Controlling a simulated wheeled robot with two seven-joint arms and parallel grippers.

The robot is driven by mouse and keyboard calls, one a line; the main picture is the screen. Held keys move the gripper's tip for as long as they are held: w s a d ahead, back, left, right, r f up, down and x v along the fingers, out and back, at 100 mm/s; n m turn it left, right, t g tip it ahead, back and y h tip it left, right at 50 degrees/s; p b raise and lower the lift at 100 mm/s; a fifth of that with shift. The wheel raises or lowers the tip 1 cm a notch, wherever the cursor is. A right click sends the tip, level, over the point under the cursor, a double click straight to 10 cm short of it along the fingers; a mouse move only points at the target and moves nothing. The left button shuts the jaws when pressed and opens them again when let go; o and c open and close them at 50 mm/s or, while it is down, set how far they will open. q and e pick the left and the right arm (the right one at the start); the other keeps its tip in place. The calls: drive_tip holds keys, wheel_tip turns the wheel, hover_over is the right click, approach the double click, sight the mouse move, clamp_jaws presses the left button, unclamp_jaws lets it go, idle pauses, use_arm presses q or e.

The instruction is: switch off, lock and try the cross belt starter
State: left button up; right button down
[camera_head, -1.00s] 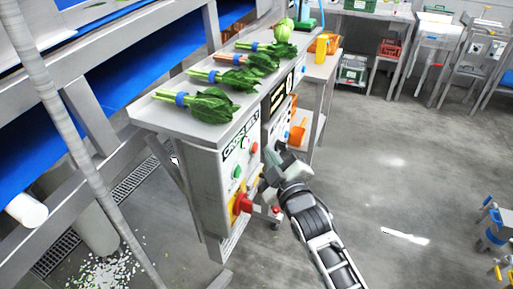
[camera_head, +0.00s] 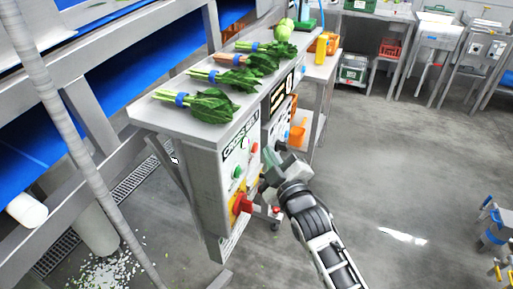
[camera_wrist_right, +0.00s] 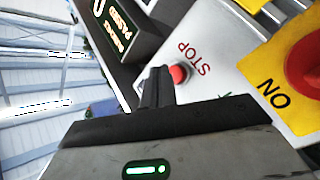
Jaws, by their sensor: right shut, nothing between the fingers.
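The cross belt starter is a grey cabinet (camera_head: 210,190) labelled CROSS BELT in the head view. Its front has a green button (camera_head: 238,172), a red STOP button (camera_head: 254,147) and a red rotary switch (camera_head: 241,204) on a yellow plate. In the right wrist view the STOP button (camera_wrist_right: 179,74) is just beyond the fingertips; I cannot tell whether they touch it. The red switch knob (camera_wrist_right: 308,62) shows at the right edge, beside the word ON. My right gripper (camera_wrist_right: 158,85) is shut and empty, close to the panel. My left gripper is out of view. No lock is identifiable.
Bunches of greens (camera_head: 212,104) lie on the cabinet's top. A second panel with a dark display (camera_head: 279,95) adjoins it. A blue conveyor (camera_head: 125,75) runs along the left. Workbenches with crates (camera_head: 390,48) stand at the back. The floor (camera_head: 400,160) to the right is mostly open.

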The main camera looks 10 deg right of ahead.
idle(0.4)
drive_tip(key=shift+w+a, duration=0.1)
drive_tip(key=shift+w+a, duration=0.15)
drive_tip(key=shift+a, duration=0.1)
drive_tip(key=shift+w+a, duration=0.1)
drive_tip(key=shift+a, duration=0.05)
idle(0.4)
